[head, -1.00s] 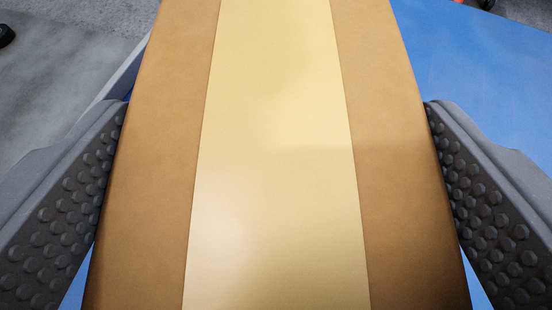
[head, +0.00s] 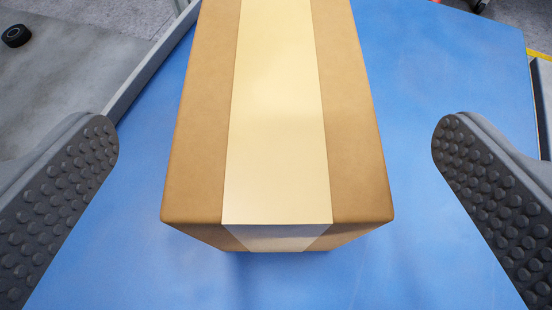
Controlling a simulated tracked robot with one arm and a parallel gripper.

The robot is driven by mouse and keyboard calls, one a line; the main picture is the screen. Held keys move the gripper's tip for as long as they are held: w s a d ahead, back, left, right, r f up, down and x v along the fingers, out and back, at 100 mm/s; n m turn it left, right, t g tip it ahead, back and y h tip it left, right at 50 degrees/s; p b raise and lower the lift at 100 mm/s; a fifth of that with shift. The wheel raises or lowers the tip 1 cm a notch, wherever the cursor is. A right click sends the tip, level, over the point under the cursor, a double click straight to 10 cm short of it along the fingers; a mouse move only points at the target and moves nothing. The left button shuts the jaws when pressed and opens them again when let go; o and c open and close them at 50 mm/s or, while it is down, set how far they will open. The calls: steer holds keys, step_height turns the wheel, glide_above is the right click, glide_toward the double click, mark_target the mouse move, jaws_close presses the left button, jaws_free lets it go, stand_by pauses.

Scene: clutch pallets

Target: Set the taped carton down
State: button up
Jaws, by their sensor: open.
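The taped carton (head: 350,150) is a brown box with a wide pale strip of tape (head: 277,130) along its top and down its near face. It stands upright on a blue surface (head: 430,80), in the middle of the view; its far end is cut off by the top edge. My gripper (head: 276,135) is open, with one dark, studded pad on each side of the carton. A clear gap shows between each pad and the carton, and nothing is held.
A raised grey edge (head: 150,65) runs along the left of the blue surface. Beyond it lies grey floor with a small black round object (head: 16,36). Bare blue surface lies right of and in front of the carton. A yellow line shows at the far right.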

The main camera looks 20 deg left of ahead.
steer(key=shift+p+v, duration=0.3)
steer(key=shift+v, duration=2.2)
steer(key=shift+w, duration=0.1)
steer(key=w+d+r+m+t+h, duration=0.1)
steer(key=d+r, duration=0.4)
steer(key=r, duration=0.9)
steer(key=w+d+r+m+t+h, duration=0.1)
steer(key=d+r, duration=0.4)
steer(key=r, duration=0.8)
steer(key=s+d+r+m+h, duration=0.1)
steer(key=s+d+r, duration=0.2)
steer(key=s+r, duration=0.3)
steer(key=s+d+r+t+h, duration=0.1)
steer(key=s+d+r, duration=0.2)
steer(key=s+r, duration=0.4)
step_height(320, 180, up, 8)
steer(key=shift+d+r+m, duration=0.1)
steer(key=shift+d+m, duration=0.1)
steer(key=shift+m, duration=0.2)
steer(key=shift+s, duration=0.1)
